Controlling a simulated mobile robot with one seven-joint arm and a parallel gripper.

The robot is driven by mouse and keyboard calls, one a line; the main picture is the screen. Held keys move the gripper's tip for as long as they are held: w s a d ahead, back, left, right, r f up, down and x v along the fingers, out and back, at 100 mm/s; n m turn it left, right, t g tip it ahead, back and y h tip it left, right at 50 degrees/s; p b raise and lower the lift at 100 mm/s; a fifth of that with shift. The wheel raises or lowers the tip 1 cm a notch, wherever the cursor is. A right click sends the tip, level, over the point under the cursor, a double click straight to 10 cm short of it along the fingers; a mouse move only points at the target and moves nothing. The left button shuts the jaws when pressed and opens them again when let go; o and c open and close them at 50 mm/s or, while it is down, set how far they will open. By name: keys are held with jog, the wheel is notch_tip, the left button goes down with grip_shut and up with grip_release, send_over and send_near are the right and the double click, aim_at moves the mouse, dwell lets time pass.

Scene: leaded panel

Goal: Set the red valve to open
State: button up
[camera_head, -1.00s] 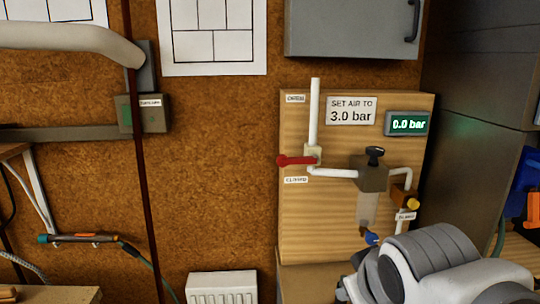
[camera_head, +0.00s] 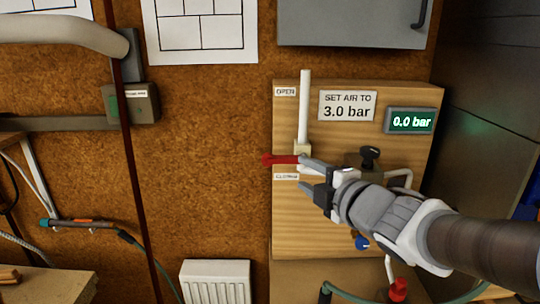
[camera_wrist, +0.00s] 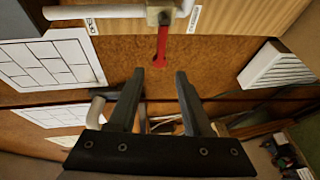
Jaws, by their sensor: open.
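The red valve (camera_head: 281,159) on the wooden board has a red lever that points left, about level, off a white pipe. The OPEN label (camera_head: 285,91) is above it beside the upright pipe; the CLOSED label (camera_head: 286,177) is just below it. My gripper (camera_head: 304,173) is open and empty in front of the board, close to the lever's right end and the valve body. In the wrist view the red lever (camera_wrist: 161,46) lies beyond my open fingertips (camera_wrist: 159,72), lined up with the gap between them. I see no contact.
The board carries a "SET AIR TO 3.0 bar" sign (camera_head: 347,105) and a display (camera_head: 411,121) reading 0.0 bar. A black knob (camera_head: 370,156) and a blue knob (camera_head: 362,242) sit near my arm. A grey cabinet (camera_head: 350,22) hangs above. The corkboard left of the lever is clear.

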aim_at(286, 159)
jog(key=x, duration=1.6)
jog(key=shift+p, duration=0.3)
jog(key=shift+w+f, duration=0.15)
grip_shut()
dwell(0.6)
